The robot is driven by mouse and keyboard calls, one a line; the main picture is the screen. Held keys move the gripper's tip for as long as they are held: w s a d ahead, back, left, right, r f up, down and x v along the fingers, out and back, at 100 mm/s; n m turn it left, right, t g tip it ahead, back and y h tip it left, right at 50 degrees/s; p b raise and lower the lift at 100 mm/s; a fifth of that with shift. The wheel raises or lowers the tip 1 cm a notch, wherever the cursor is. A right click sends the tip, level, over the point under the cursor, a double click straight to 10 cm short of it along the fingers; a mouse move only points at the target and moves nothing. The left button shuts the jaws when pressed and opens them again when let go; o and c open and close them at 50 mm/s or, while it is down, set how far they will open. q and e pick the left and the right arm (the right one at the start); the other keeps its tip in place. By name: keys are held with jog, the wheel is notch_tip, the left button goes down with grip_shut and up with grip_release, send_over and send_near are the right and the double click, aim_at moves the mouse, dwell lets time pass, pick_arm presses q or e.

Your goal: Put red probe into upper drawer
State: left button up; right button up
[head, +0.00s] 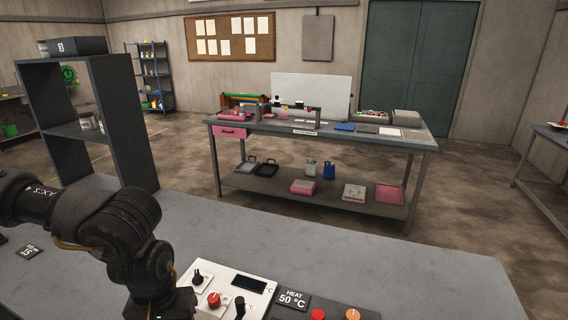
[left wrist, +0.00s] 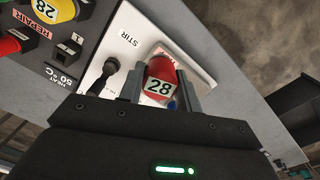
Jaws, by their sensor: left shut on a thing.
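A drawer with a pink front (head: 230,132) is under the left end of the far workbench top and looks shut. I see no second drawer. My right gripper is not in view.
A dark open shelf frame (head: 125,125) stands at the left. The far workbench (head: 375,142) stands across open floor (head: 480,215).

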pick_arm(q)
jog(key=shift+s+a+f+m, duration=0.15)
jog(key=shift+s+m, duration=0.2)
jog(key=shift+m, duration=0.35)
jog(key=shift+s+a+f, duration=0.1)
jog(key=shift+s+a, duration=0.15)
jog(key=shift+s, duration=0.05)
jog(key=shift+w+a, duration=0.1)
jog(key=shift+a, duration=0.05)
jog(key=f, duration=0.1)
jog(key=s+f, duration=0.1)
jog(key=f, duration=0.3)
jog(key=shift+s, duration=0.4)
